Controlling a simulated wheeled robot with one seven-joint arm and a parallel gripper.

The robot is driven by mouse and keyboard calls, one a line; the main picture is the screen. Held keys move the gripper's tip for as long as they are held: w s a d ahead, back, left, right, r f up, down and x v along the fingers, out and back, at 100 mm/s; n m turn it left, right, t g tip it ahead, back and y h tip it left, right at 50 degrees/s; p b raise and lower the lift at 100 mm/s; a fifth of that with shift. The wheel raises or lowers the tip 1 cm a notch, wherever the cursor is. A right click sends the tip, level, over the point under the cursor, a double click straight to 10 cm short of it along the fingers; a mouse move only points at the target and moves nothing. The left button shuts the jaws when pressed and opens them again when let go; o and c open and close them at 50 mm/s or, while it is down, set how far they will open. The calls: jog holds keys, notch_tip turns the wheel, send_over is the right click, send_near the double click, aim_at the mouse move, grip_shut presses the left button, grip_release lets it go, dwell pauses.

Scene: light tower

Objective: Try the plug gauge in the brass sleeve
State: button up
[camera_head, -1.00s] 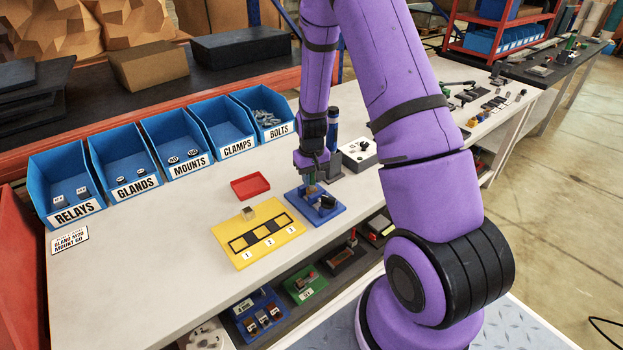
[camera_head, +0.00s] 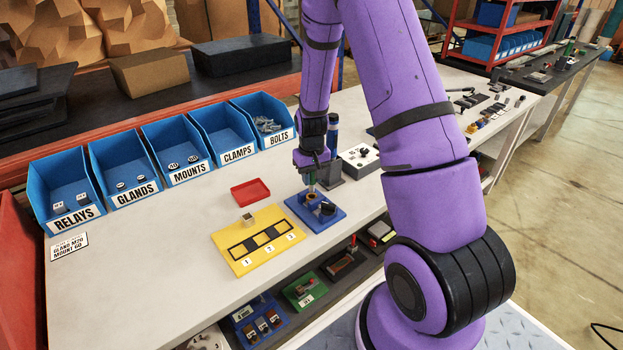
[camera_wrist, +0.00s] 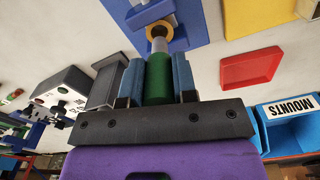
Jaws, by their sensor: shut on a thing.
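My gripper (camera_wrist: 158,84) is shut on the green handle of the plug gauge (camera_wrist: 159,76), with a blue finger on each side. The gauge's grey pin points at the brass sleeve (camera_wrist: 160,29), a ring on the blue fixture plate (camera_wrist: 196,18). The pin overlaps the ring in the wrist view; I cannot tell whether its tip is inside the hole or just above. In the head view my gripper (camera_head: 311,180) is above the blue plate (camera_head: 327,221), with the gauge upright over the sleeve (camera_head: 312,198). A dark part (camera_head: 327,209) sits beside the sleeve.
A yellow plate (camera_head: 285,259) with numbered slots lies left of the fixture, a small block (camera_head: 248,218) at its back edge. A red tray (camera_head: 251,191) is behind. Blue bins (camera_head: 190,158) line the back.

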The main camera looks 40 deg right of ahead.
jog(key=shift+r, duration=0.65)
